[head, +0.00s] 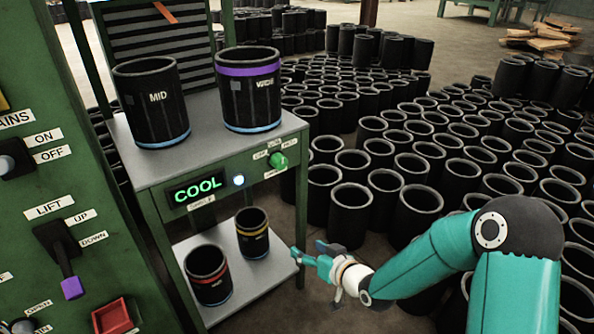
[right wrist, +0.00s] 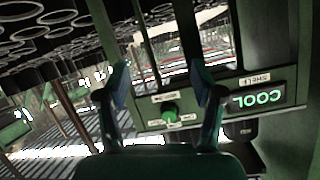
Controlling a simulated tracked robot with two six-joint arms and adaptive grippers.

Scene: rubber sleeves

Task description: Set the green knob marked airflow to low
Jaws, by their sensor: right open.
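The green knob (head: 279,160) is on the green front panel of the shelf unit, right of the lit COOL display (head: 196,189). Small white labels surround it, too small to read surely, and its pointer direction is unclear. My right gripper (head: 308,252) is open and empty, below and to the right of the knob, apart from it. In the right wrist view the picture is upside down; the knob (right wrist: 170,115) shows between the spread fingers of my right gripper (right wrist: 161,85), beyond them. My left gripper is not in view.
Two black sleeves, one marked MID (head: 155,110), stand on the shelf top (head: 200,140); two smaller ones stand on the lower shelf. A round white light (head: 238,181) sits beside the display. A lever panel (head: 50,180) is at left. Many black sleeves (head: 350,205) crowd the floor at right.

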